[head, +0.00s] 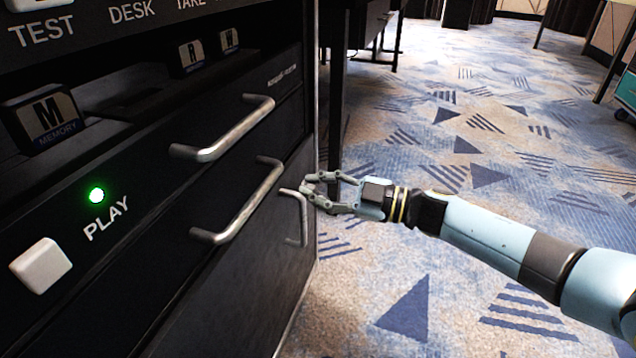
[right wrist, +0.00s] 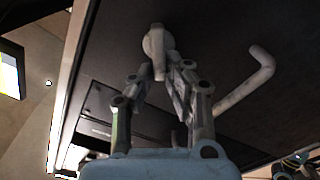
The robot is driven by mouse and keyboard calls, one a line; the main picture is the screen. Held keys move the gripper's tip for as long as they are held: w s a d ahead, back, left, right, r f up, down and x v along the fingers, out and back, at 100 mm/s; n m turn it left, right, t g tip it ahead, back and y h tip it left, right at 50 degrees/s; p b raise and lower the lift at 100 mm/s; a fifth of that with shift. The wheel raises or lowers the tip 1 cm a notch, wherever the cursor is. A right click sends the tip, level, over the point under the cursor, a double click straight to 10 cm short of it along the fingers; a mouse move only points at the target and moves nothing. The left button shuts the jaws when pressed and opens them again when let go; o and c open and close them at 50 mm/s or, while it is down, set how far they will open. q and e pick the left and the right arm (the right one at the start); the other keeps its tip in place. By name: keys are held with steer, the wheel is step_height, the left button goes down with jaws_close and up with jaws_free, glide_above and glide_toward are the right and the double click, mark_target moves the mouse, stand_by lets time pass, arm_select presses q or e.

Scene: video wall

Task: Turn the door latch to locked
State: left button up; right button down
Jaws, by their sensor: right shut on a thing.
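The black cabinet door (head: 250,262) has a pale metal handle (head: 304,225) near its right edge. My right gripper (head: 309,187) reaches in from the right, its fingertips at the door's edge beside the top of this handle. In the right wrist view the gripper (right wrist: 163,80) is shut on a small pale latch knob (right wrist: 154,42) on the dark door face. The bent handle (right wrist: 250,82) is to the right of the fingers, apart from them. In the head view the fingers largely hide the latch. My left gripper is not in view.
Two drawer handles (head: 230,133) and (head: 240,205) stick out from the cabinet above and left of the latch. A white button (head: 40,265) and a green light (head: 97,195) are beside PLAY. Patterned carpet (head: 480,200) to the right is free; a dark table leg (head: 336,110) stands behind.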

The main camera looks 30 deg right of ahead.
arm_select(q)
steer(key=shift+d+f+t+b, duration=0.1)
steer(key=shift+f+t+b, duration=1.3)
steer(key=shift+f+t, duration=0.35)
arm_select(e)
steer(key=shift+s+a+f+n, duration=0.15)
steer(key=shift+f+n, duration=0.2)
steer(key=shift+n, duration=1.45)
steer(key=shift+s+a+f+n, duration=0.1)
steer(key=shift+f+n, duration=0.3)
steer(key=shift+n, duration=1.4)
steer(key=shift+s+a+f+n, duration=0.15)
steer(key=shift+f+n, duration=0.2)
steer(key=shift+n, duration=1.45)
steer(key=c, duration=1.4)
jaws_free()
steer(key=shift+o, duration=0.2)
steer(key=v, duration=1.2)
